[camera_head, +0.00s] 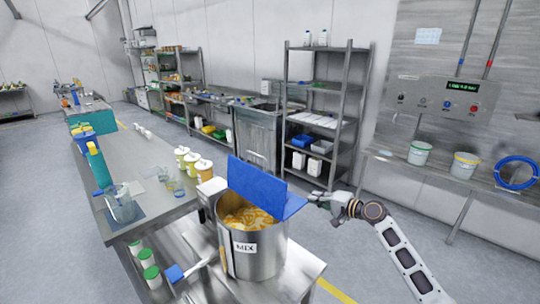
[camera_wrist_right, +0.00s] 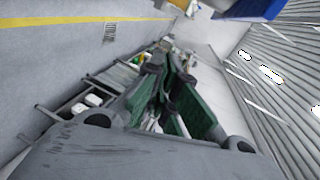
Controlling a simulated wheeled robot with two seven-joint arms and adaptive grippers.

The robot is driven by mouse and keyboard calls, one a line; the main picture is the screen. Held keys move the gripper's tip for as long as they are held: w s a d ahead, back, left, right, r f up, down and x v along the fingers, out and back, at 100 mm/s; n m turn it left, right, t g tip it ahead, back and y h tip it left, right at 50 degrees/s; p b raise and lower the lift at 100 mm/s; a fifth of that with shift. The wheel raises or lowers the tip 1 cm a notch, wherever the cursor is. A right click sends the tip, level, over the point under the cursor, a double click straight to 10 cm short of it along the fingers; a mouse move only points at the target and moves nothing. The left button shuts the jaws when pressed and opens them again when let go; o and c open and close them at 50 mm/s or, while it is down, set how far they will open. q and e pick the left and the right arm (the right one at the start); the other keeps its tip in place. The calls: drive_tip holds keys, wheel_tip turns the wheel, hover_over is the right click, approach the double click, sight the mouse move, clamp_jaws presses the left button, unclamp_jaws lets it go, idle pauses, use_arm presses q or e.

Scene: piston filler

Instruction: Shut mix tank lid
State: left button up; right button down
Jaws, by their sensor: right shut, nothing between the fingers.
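The steel mix tank (camera_head: 262,262) with a "MIX" label stands at the front centre, holding a yellow-orange mixture. Its blue lid (camera_head: 252,186) has one panel raised steeply at the back and another panel (camera_head: 283,206) lying lower, over the tank's right side. Much of the tank's mouth is uncovered. My right gripper (camera_head: 318,200) is shut and empty, just right of the lower panel; I cannot tell whether they touch. In the right wrist view my gripper's fingers (camera_wrist_right: 165,92) are together, and a blue surface, likely the lid (camera_wrist_right: 248,9), shows at the top. My left gripper is not in view.
A steel table (camera_head: 150,168) with yellow-lidded jars (camera_head: 203,170) and a glass beaker (camera_head: 120,205) runs along the left. Green-capped jars (camera_head: 148,257) stand left of the tank. A wall shelf (camera_head: 435,178) with buckets is at the right. Open floor lies behind my right arm.

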drive_tip(key=s+a+r+n+g+y, duration=0.1)
drive_tip(key=s+a+r+y, duration=0.15)
drive_tip(key=r, duration=0.75)
drive_tip(key=s+a+r+n+g+y, duration=0.15)
drive_tip(key=s+a+r, duration=0.25)
drive_tip(key=r, duration=0.7)
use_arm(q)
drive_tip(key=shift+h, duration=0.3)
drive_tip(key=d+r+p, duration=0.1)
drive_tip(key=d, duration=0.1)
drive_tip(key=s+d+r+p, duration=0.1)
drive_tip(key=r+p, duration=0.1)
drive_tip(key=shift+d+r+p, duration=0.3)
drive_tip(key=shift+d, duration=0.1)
use_arm(e)
drive_tip(key=w+a, duration=0.3)
drive_tip(key=a, duration=0.8)
drive_tip(key=shift+f+y, duration=0.25)
drive_tip(key=shift+y, duration=0.15)
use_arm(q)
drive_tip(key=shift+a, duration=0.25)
use_arm(e)
drive_tip(key=shift+t, duration=0.25)
drive_tip(key=shift+s, duration=0.1)
